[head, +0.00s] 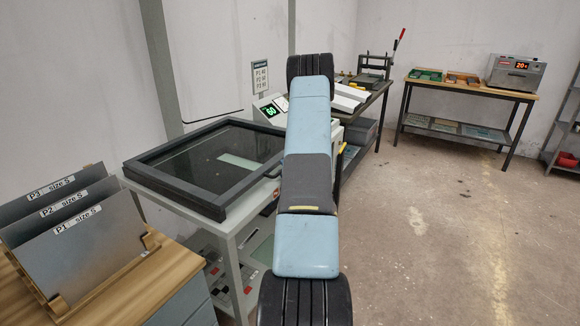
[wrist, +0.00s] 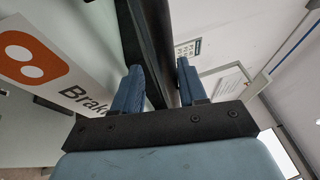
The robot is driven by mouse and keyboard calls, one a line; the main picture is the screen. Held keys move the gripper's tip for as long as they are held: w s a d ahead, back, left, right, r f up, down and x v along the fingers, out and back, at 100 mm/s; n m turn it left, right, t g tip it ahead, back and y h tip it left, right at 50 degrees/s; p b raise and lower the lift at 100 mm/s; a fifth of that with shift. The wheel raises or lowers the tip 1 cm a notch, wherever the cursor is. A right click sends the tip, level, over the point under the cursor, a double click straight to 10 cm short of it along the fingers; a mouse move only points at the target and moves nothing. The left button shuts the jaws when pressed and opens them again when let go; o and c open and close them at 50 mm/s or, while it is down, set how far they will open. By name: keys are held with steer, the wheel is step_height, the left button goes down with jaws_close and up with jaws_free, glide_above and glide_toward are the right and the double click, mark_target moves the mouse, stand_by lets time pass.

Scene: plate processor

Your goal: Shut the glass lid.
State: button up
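The glass lid (head: 198,162), a dark frame around a clear pane, lies flat or nearly flat on top of the grey plate processor in the head view. A pale strip shows through the glass. My arm covers part of its right side, so I cannot tell if a small gap is left there. My gripper is hidden in the head view. In the wrist view my gripper (wrist: 157,88) has its two blue fingers apart. A dark bar runs up between or behind them; I cannot tell whether they touch it.
A wooden rack of grey plates (head: 75,235) stands at the front left. A green-lit display (head: 270,110) sits behind the lid. A bench (head: 470,88) with trays and a metal device is at the back right. The floor (head: 430,230) on the right is clear.

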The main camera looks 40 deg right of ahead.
steer(key=shift+f, duration=0.15)
steer(key=shift+s, duration=0.15)
steer(key=v, duration=1.3)
steer(key=shift+s, duration=0.25)
